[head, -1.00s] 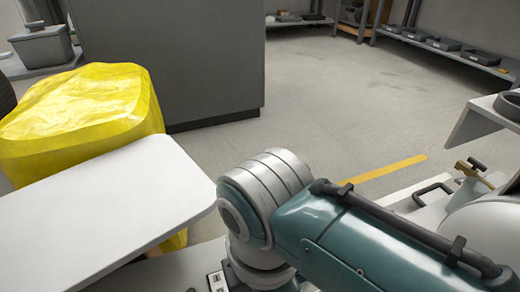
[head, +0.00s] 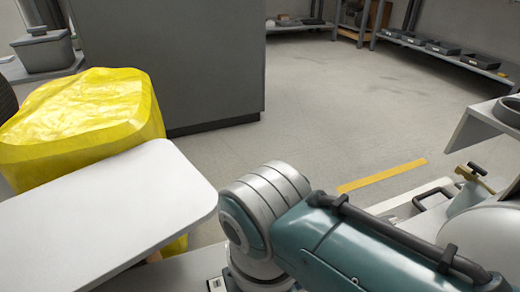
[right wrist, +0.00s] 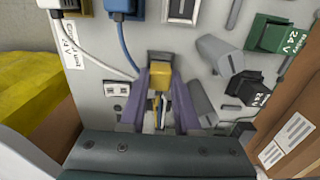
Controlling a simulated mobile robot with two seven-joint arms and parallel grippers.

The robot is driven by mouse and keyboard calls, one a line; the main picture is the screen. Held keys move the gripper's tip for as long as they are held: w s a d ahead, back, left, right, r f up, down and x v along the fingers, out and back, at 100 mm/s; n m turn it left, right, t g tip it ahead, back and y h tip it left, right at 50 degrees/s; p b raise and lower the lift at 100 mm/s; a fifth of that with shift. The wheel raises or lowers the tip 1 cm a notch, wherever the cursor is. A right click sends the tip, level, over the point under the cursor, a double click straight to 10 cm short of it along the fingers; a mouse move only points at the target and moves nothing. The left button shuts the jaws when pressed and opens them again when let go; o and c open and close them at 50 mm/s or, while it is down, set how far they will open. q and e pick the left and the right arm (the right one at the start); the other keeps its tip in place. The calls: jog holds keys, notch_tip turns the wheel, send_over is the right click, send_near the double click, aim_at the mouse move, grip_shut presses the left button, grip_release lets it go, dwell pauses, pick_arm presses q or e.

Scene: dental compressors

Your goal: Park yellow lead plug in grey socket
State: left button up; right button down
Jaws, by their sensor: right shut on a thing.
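In the right wrist view my right gripper (right wrist: 160,100) has two purple fingers shut on the yellow plug (right wrist: 159,76). A lead runs back from the plug between the fingers. A dark grey socket (right wrist: 160,57) shows on the light panel (right wrist: 205,125) just beyond the plug's far end. The plug lines up with this socket and looks very close to it; I cannot tell whether it is inside. In the head view only my right arm shows, and its gripper is hidden. My left gripper is in neither current view.
Around the plug are a white plug (right wrist: 52,6), a blue plug (right wrist: 120,8), a green plug (right wrist: 267,34), a black plug (right wrist: 248,88) and a small white outlet (right wrist: 117,89). A brown box (right wrist: 293,135) stands at right. A yellow bag (head: 85,120) stands beside a white tabletop (head: 110,215).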

jog(key=shift+f, duration=0.2)
jog(key=shift+f+b, duration=0.4)
jog(key=shift+f, duration=0.2)
dwell(0.4)
jog(key=c, duration=0.5)
grip_release()
jog(key=shift+c, duration=0.2)
jog(key=shift+o, duration=0.2)
jog(key=shift+o, duration=1.4)
jog(key=shift+r, duration=0.1)
